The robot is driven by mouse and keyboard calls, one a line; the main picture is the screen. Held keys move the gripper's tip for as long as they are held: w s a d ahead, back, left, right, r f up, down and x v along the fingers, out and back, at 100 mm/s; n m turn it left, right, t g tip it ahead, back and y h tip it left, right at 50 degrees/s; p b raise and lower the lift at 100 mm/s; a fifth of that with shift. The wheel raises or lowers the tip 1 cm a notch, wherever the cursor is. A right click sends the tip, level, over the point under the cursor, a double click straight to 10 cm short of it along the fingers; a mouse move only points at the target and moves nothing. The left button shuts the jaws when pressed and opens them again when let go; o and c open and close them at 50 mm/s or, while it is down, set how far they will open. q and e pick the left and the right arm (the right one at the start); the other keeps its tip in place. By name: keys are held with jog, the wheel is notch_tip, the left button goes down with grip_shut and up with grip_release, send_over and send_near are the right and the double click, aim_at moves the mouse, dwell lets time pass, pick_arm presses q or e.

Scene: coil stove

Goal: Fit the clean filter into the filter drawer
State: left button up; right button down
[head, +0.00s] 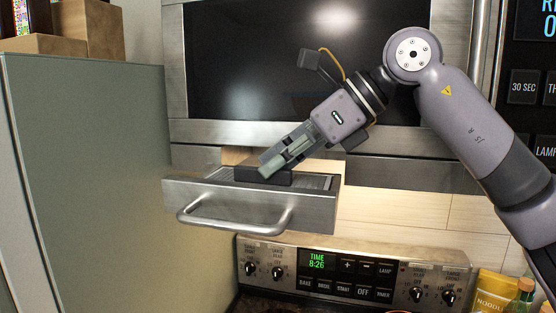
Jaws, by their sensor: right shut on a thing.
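The filter drawer (250,209) is a steel drawer with a bar handle, pulled out below the microwave. A grey, ribbed panel, which looks like the clean filter (317,181), shows in the drawer's opening, low between its walls. My right gripper (268,170) points down and left into the drawer. It is shut on the filter, at a dark block near the drawer's front wall. The gripper hides part of the filter, and I cannot tell whether the filter lies fully flat. My left gripper is not in view.
The microwave (260,65) stands just above and behind the drawer. A tall grey-green cabinet (90,170) is close on the left. The stove control panel (350,275) lies below. A yellow noodle packet (494,291) and a bottle stand at the lower right.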

jog(key=shift+f, duration=0.15)
jog(key=c, duration=2.1)
grip_release()
jog(key=o, duration=0.5)
jog(key=shift+d, duration=0.1)
jog(key=v, duration=1.2)
